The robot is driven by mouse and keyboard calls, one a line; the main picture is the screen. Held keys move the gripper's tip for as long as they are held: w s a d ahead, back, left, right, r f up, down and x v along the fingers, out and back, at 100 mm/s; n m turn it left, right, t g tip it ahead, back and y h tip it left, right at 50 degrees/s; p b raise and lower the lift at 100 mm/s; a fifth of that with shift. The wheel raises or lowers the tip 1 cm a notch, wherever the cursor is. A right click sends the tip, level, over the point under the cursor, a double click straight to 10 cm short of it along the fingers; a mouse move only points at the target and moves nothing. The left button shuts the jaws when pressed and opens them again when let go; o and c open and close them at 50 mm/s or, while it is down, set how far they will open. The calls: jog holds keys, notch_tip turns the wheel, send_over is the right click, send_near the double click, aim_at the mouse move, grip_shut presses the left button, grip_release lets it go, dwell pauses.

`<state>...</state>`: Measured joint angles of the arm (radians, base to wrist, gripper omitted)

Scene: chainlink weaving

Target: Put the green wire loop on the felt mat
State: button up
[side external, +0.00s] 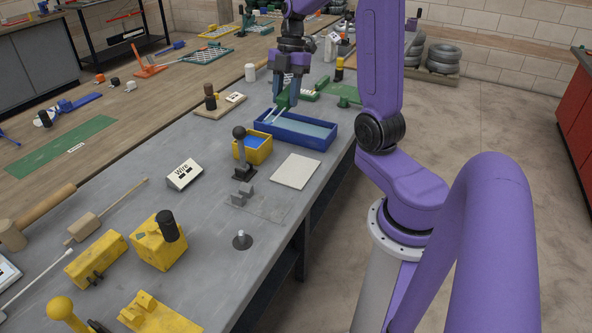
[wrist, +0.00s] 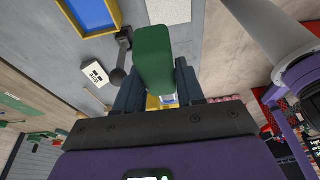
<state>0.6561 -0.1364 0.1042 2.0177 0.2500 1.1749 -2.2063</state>
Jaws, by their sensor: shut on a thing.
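My gripper (side external: 285,101) is above the far part of the grey bench, over or just behind the blue tray. It is shut on a green piece, which I take to be the green wire loop (wrist: 153,58). In the wrist view it shows as a thick, rounded green block between the fingers; no loop shape is clear there. In the side view, thin pale prongs seem to reach from it toward the tray's left end. A flat, pale rectangle, likely the felt mat (side external: 296,171), lies bare on the bench nearer the camera; it also shows in the wrist view (wrist: 168,10).
The blue tray (side external: 318,146) stands under the gripper. A yellow box with blue inside (side external: 252,153) and a dark upright post with a ball top (side external: 241,160) stand left of the pale mat. A white label stand (side external: 185,174) is farther left. Yellow blocks (side external: 157,246) stand nearer.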

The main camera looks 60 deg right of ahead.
jog(key=y, duration=0.1)
send_over(285, 169)
jog(key=d, duration=0.1)
notch_tip(285, 169, down, 11)
jog(key=shift+d+f, duration=0.2)
jog(key=shift+f, duration=3.9)
jog(key=shift+f, duration=0.1)
jog(key=o, duration=1.1)
